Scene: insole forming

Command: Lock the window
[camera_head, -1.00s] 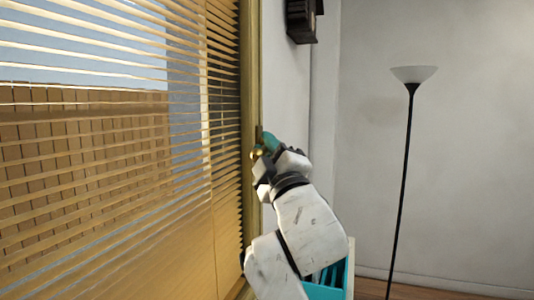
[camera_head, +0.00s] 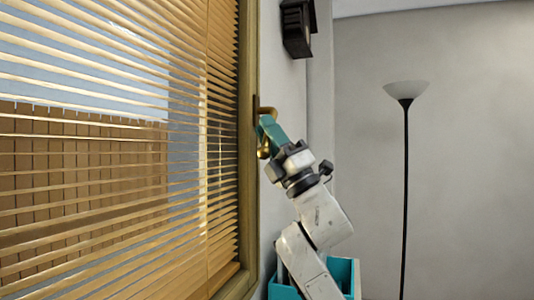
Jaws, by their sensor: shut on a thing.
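The window (camera_head: 247,190) is on the left, with a wooden frame and tan slatted blinds (camera_head: 100,185) over its glass. A brass handle (camera_head: 266,111) sits on the frame's right side. A rounded brass part (camera_head: 263,150) shows just below it, beside the gripper. My gripper (camera_head: 266,127), with teal fingers, reaches up from the lower right and is shut on the handle. The fingers hide the middle of the handle, so its exact angle is hard to tell.
A dark wall-mounted box (camera_head: 297,28) hangs above and right of the handle. A teal crate (camera_head: 342,272) stands below my arm. A black floor lamp (camera_head: 405,170) with a white shade stands at the right. The wall between is bare.

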